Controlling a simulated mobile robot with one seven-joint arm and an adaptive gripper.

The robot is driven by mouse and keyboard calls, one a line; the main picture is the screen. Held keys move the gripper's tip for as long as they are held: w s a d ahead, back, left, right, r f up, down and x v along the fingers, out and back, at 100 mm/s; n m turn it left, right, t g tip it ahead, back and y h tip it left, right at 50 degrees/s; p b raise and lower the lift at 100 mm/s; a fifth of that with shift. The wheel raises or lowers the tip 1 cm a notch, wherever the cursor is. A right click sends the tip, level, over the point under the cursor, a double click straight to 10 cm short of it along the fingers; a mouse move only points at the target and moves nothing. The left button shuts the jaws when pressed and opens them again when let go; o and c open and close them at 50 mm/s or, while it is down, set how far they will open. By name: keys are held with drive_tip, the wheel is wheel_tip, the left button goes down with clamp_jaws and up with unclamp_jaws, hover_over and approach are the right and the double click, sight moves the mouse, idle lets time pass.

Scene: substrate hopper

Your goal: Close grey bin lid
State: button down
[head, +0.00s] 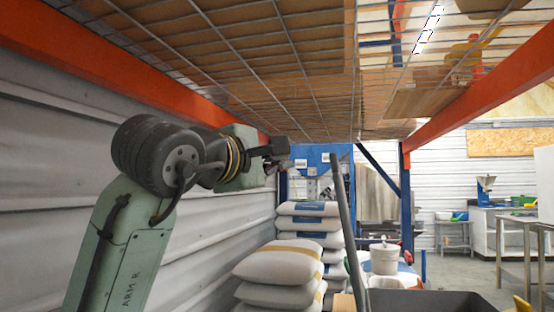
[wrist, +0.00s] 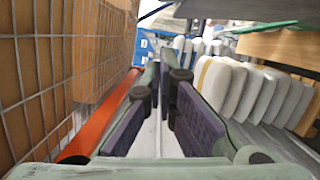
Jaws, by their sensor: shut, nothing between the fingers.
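The grey bin lid (head: 349,230) stands raised, nearly edge-on, as a tall, slightly tilted panel in the head view. The dark grey bin (head: 435,302) shows only its upper part at the bottom right, with the lid at its left side. My gripper (head: 280,153) is in the air left of the lid's top, apart from it in the picture. In the wrist view my gripper (wrist: 166,75) is shut and empty, its fingertips close together. A dark grey panel at the top right, probably the lid (wrist: 250,9), lies beyond and beside the fingers.
A wire-mesh shelf (head: 270,60) with orange beams (head: 480,95) hangs low over my arm. A corrugated wall (head: 40,150) is close on the left. Stacked sacks (head: 280,262) stand below and beyond my gripper. A white bucket (head: 384,260) is right of the lid.

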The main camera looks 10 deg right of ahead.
drive_tip(key=w+d+p, duration=0.2)
drive_tip(key=w+d, duration=0.1)
drive_tip(key=d, duration=0.4)
drive_tip(key=shift+w+d+r, duration=0.2)
drive_tip(key=shift+w+r, duration=0.1)
drive_tip(key=shift+r, duration=0.15)
